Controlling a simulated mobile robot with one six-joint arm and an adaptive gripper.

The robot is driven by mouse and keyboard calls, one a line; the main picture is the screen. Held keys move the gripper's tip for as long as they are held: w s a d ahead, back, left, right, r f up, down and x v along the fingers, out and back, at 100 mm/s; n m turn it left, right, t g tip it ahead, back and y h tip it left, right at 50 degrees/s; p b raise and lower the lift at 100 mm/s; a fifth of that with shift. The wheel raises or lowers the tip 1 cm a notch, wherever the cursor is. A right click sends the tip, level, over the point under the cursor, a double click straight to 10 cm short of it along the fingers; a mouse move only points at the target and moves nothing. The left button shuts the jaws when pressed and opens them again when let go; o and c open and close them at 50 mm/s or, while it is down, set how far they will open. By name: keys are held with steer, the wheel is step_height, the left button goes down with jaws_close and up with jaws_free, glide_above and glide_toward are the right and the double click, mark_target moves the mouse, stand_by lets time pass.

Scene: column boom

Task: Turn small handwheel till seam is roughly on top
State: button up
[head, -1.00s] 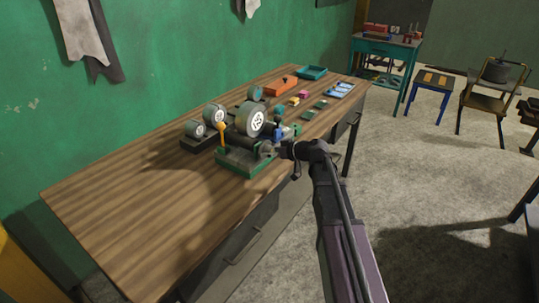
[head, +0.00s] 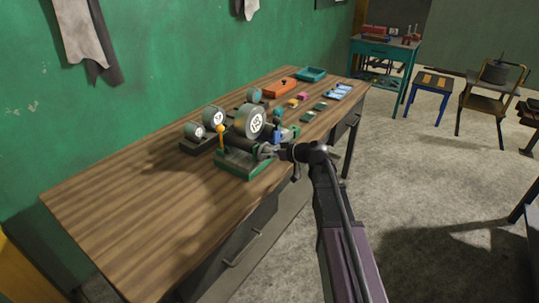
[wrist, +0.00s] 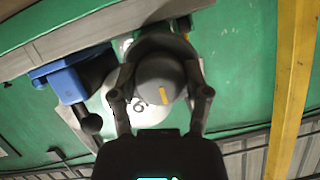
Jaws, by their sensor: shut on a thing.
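The small handwheel (wrist: 158,72) is a round grey knob with a short yellow mark on its face in the wrist view. My gripper (wrist: 160,98) has one finger on each side of it and is shut on it. In the head view my gripper (head: 276,152) reaches the front end of the green-based machine (head: 243,165), where the wheel is mostly hidden. A white numbered dial (wrist: 115,100) shows partly behind the wheel in the wrist view. I cannot tell whether the yellow mark is the seam.
A large grey drum with a white face (head: 255,123) and an orange-topped lever (head: 220,135) stand close by on the machine. A blue block (wrist: 65,83) is beside the wheel. The near left of the wooden bench (head: 120,200) is clear.

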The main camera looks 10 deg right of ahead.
steer(key=shift+w+a, duration=0.2)
steer(key=m+g+y+b, duration=0.1)
steer(key=m, duration=0.2)
steer(key=shift+y+b, duration=0.3)
steer(key=shift+y, duration=0.1)
steer(key=m+g+y+b, duration=0.1)
steer(key=m+y+b, duration=0.1)
steer(key=m, duration=0.2)
steer(key=shift+f+b, duration=0.1)
steer(key=shift+b, duration=0.25)
steer(key=m+y+b, duration=0.2)
steer(key=m+b, duration=0.1)
steer(key=m, duration=0.2)
steer(key=m+y+b, duration=0.1)
steer(key=m, duration=0.1)
steer(key=m+t+b, duration=0.1)
steer(key=m, duration=0.2)
steer(key=shift+r+y+b, duration=0.2)
steer(key=shift+y+b, duration=0.15)
steer(key=shift+y, duration=0.05)
steer(key=shift+w, duration=0.1)
steer(key=o, duration=1.1)
steer(key=shift+a, duration=0.1)
